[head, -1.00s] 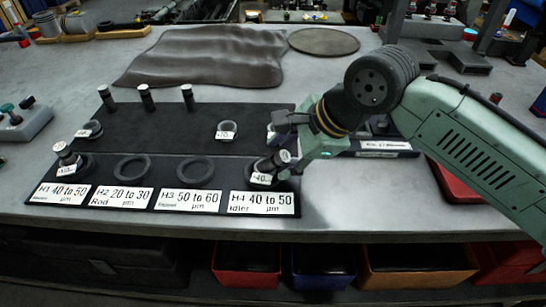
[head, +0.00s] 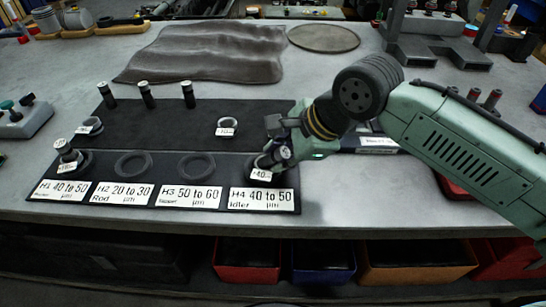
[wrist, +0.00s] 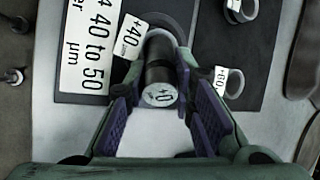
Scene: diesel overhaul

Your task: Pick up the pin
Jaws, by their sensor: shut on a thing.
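In the head view the gripper (head: 284,146) and the held pin (head: 285,153) are over the H4 "40 to 50" idler place at the mat's right end. A ring with a "+40" tag (wrist: 131,38) lies by the pin; its tag also shows in the head view (head: 260,174). Whether the pin's lower end touches the mat is hard to tell.
Three more pins (head: 147,95) stand along the mat's back edge, and another pin (head: 66,150) stands at H1. Tagged rings (head: 227,127) lie on the black mat (head: 170,125). Empty ring places (head: 133,164) are at H2 and H3. A dark cloth (head: 205,55) lies behind.

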